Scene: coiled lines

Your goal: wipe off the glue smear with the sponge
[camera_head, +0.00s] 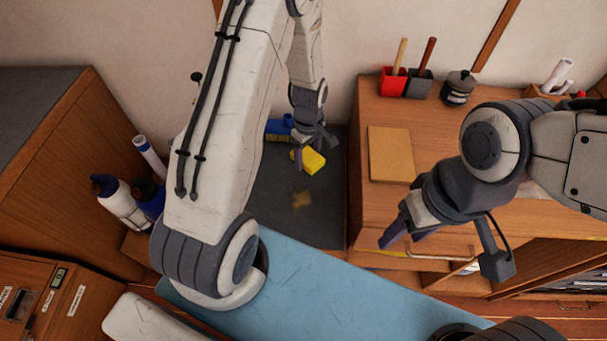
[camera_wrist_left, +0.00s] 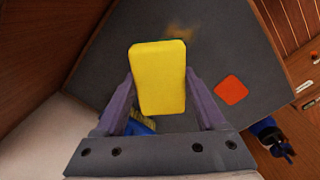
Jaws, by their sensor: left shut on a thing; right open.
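The yellow sponge (camera_head: 312,160) is held by my left gripper (camera_head: 303,150) above the dark grey surface at the back. In the left wrist view the sponge (camera_wrist_left: 158,78) sits between the two purple fingers of the gripper (camera_wrist_left: 160,100). The glue smear (camera_head: 301,200) is a yellowish-brown patch on the dark surface (camera_head: 270,195). In the left wrist view the smear (camera_wrist_left: 180,32) shows just beyond the sponge, partly hidden by it. I cannot tell whether the sponge touches the surface. My right gripper (camera_head: 400,240) is open and empty near the front of the wooden cabinet.
A blue brush (camera_head: 278,129) lies behind the sponge. An orange-red square (camera_wrist_left: 231,90) lies on the dark surface. Bottles (camera_head: 125,198) stand at the left. The wooden cabinet (camera_head: 355,205) at right bears a tan board (camera_head: 391,154), red and grey holders and a dark jar (camera_head: 458,88).

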